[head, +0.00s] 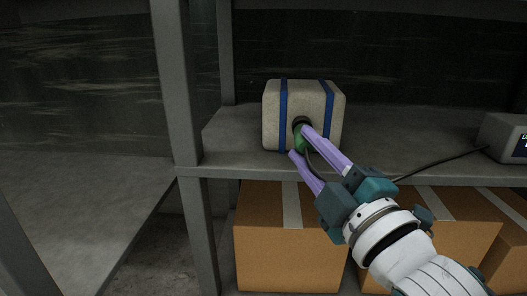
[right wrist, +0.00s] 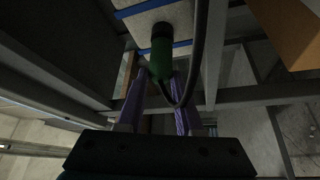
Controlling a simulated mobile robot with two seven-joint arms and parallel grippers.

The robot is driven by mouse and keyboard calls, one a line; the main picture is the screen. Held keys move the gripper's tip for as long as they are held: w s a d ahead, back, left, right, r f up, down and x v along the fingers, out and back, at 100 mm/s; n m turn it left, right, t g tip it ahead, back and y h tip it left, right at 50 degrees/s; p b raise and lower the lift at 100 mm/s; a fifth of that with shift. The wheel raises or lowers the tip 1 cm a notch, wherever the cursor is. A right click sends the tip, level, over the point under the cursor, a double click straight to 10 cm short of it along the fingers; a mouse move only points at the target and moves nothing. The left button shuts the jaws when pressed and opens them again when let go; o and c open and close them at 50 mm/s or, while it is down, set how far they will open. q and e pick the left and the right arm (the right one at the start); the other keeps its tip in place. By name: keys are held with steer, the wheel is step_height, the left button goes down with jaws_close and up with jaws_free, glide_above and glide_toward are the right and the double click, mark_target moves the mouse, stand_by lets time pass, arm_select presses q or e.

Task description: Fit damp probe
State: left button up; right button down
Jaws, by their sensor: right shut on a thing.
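A green probe (head: 299,139) with a black collar is held by my right gripper (head: 298,140), whose purple fingers are shut on it. The probe also shows in the right wrist view (right wrist: 160,62), with the black collar at the block's face. The pale grey block (head: 333,110) with two blue straps stands on the shelf. The probe points at the middle of its front face, between the straps. Whether its tip is inside the block is hidden. A dark cable (right wrist: 198,50) loops from the probe. My left gripper is not in view.
A grey meter box (head: 503,135) with a lit display stands on the shelf at the right edge, and the cable runs to it. Cardboard boxes (head: 262,240) sit below the shelf. A grey upright post (head: 177,80) stands left of the block. The shelf (head: 400,140) is otherwise clear.

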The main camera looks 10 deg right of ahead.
steer(key=shift+w+d, duration=0.1)
steer(key=shift+w, duration=0.3)
steer(key=shift+c, duration=2.4)
jaws_free()
